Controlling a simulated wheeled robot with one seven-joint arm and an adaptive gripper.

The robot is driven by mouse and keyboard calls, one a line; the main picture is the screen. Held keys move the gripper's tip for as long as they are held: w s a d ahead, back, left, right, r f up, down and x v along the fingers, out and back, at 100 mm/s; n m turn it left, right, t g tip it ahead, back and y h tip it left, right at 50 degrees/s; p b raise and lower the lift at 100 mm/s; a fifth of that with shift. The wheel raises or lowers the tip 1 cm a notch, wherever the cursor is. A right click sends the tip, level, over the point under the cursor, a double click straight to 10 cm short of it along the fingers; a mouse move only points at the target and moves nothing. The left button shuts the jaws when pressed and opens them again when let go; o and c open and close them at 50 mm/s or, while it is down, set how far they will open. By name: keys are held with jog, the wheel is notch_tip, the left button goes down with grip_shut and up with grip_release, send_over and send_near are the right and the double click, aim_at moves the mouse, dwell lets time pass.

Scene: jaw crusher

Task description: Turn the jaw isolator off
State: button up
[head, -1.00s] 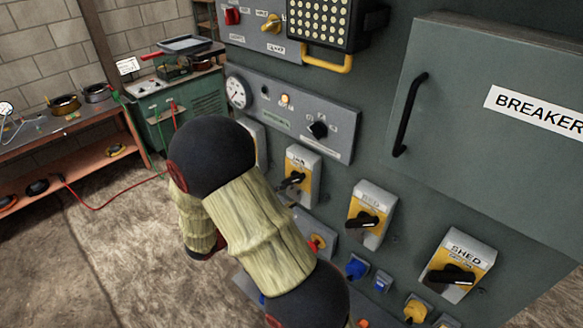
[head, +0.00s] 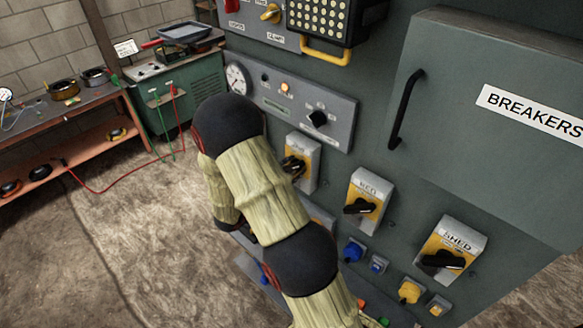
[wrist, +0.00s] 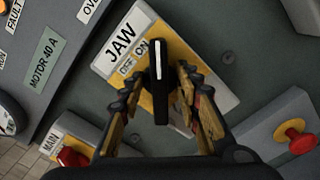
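The jaw isolator (wrist: 212,82) fills the middle of the wrist view, a grey box with a yellow plate labelled JAW, OFF and ON. Its black handle (wrist: 159,88) has a white line and its top end lies beside the ON mark. My gripper (wrist: 157,84) is open, with one finger on each side of the handle and small gaps visible. Contact cannot be told.
In the wrist view a MAIN switch with a red handle (wrist: 72,157) is at lower left and a red knob (wrist: 301,138) at lower right. Two more isolators (head: 367,188) (head: 456,243) and the breaker box (head: 480,110) are on the panel to the right.

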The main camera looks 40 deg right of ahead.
jog(key=c, duration=0.3)
grip_shut()
dwell(0.3)
